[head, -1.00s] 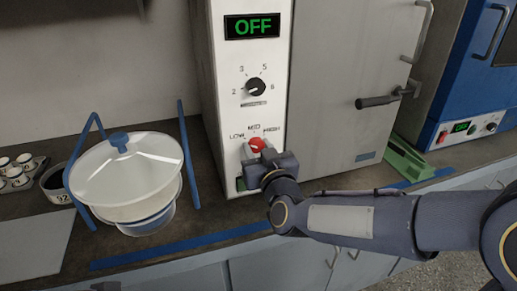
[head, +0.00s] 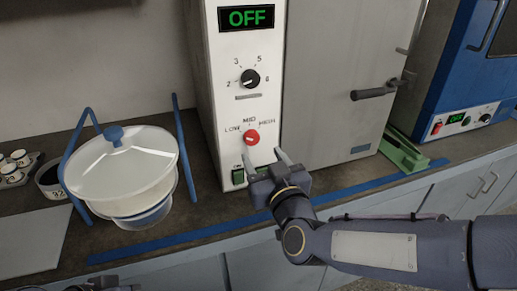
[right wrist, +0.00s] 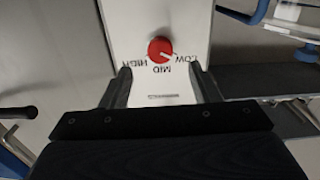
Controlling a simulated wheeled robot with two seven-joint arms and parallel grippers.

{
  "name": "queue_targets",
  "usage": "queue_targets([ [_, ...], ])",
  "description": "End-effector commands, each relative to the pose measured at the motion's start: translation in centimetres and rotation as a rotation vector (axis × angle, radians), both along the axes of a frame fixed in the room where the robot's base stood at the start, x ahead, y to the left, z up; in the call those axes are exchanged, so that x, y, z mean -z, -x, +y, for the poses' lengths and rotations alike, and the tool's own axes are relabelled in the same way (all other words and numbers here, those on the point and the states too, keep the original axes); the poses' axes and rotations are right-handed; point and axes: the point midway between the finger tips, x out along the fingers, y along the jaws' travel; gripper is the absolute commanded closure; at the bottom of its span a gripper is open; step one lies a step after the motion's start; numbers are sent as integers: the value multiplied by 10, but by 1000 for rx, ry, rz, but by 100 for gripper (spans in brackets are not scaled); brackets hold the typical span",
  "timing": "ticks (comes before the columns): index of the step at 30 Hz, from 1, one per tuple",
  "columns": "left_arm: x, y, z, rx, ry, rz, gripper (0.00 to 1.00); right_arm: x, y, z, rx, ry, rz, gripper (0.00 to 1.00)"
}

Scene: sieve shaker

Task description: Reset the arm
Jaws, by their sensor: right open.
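My right gripper (head: 264,157) is open and empty in front of the white control panel (head: 236,88), just below and apart from the red knob (head: 252,137). In the right wrist view the open fingers (right wrist: 160,72) stand either side of the panel's lower part, and the red knob (right wrist: 160,49) is free beyond them. Its white pointer lies towards LOW. The display (head: 248,18) reads OFF. A black numbered dial (head: 250,79) sits above the red knob. A dark piece of my left arm shows at the bottom left edge; its jaws cannot be made out.
A lidded white bowl (head: 122,175) stands between blue bars on the left. A green switch (head: 238,176) is low on the panel. A grey door with a dark handle (head: 378,91), a green tray (head: 402,152) and a blue machine (head: 470,75) are on the right.

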Motion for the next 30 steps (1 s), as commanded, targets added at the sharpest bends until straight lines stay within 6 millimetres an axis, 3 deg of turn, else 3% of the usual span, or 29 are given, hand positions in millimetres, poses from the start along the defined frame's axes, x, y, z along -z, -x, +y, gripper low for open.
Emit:
queue_targets([
  [19,-7,0,0,0,0,0,100,-6,8,-10,-8,-14,27,44],
  [25,-41,0,0,0,0,0,100,-24,29,-60,-70,-98,250,44],
  [30,-76,0,0,0,0,0,100,-24,85,-114,-84,-156,549,44],
])
